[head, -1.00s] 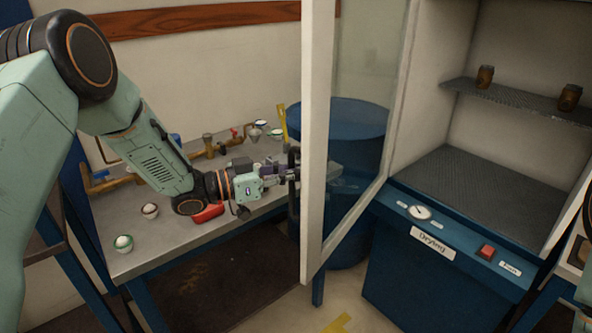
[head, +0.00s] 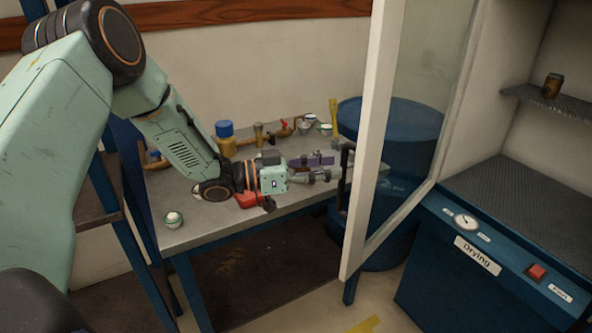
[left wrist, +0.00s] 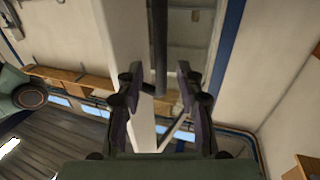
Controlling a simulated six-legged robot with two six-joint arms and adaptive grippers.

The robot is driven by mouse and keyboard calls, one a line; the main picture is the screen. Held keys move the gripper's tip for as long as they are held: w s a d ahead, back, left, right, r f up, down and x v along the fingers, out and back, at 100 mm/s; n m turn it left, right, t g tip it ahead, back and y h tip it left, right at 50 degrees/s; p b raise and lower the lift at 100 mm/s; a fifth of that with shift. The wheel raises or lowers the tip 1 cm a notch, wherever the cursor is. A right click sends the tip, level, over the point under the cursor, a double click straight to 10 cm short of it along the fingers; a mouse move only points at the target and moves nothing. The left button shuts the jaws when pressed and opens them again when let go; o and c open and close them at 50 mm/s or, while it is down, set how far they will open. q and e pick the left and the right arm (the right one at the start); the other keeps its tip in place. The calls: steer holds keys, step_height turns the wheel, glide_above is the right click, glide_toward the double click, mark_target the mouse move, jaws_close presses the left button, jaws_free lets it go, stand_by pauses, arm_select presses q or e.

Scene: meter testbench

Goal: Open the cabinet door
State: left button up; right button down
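The cabinet door (head: 365,150) has a white frame with a glass pane and stands swung open in the head view. Its dark vertical handle (head: 346,178) is on the door's left side. My left gripper (head: 334,172) is beside the handle, with its fingertips close to it. In the left wrist view the two fingers (left wrist: 157,88) are spread apart, and the dark handle bar (left wrist: 158,45) shows between and beyond them. The fingers do not appear to clamp the bar. The drying cabinet (head: 480,255) is open to view at the right. My right gripper is not in view.
A grey-topped bench (head: 215,233) with brass pipe fittings, a red-handled item and small cups stands beneath my left arm. A blue drum (head: 405,120) stands behind the door glass. A small brown jar (head: 552,86) sits on the cabinet shelf.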

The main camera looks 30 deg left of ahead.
arm_select(q)
steer(key=v, duration=0.7)
steer(key=shift+a, duration=0.2)
steer(key=shift+f, duration=0.15)
steer(key=shift+s, duration=0.2)
